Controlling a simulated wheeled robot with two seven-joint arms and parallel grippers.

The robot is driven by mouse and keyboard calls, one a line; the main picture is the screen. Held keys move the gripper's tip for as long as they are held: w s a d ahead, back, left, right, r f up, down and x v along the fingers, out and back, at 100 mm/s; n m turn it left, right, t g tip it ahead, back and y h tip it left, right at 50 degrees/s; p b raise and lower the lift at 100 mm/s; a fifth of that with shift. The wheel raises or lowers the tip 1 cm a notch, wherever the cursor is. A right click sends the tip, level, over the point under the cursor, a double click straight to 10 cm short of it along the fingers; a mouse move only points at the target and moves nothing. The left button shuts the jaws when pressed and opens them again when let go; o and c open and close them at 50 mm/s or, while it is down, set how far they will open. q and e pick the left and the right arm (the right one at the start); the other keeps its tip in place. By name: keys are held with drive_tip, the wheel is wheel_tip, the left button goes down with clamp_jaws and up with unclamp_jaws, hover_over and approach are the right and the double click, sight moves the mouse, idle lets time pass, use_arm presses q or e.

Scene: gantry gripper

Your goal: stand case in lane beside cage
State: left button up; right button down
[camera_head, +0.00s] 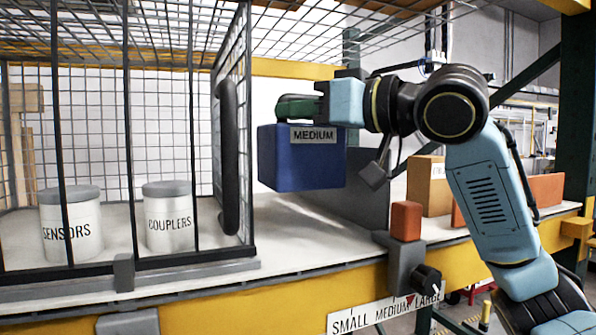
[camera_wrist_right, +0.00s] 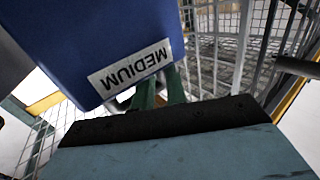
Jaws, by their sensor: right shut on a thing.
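A blue case (camera_head: 300,165) with a MEDIUM label hangs upright above the white shelf (camera_head: 290,238), in the lane right of the wire cage (camera_head: 245,120). My right gripper (camera_head: 298,107) has green fingers and is shut on the top of the case. The case also fills the upper left of the right wrist view (camera_wrist_right: 90,40), where the green fingers (camera_wrist_right: 160,90) meet it near its label. A gap shows between the case and the cage's side. The case's underside and far side are hidden. My left gripper is not in view.
SENSORS (camera_head: 70,225) and COUPLERS (camera_head: 169,217) canisters stand inside the cage. A black handle (camera_head: 228,157) is on the cage's side. A grey divider (camera_head: 362,197) bounds the lane's right. An orange block (camera_head: 406,220) tops a grey clamp at the front edge. Boxes (camera_head: 428,185) stand farther right.

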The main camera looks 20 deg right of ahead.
sight(307, 159)
drive_tip(key=shift+d+f, duration=0.1)
drive_tip(key=shift+f, duration=3.1)
drive_tip(key=shift+f, duration=0.2)
drive_tip(key=c, duration=1.4)
unclamp_jaws()
drive_tip(key=shift+r, duration=0.15)
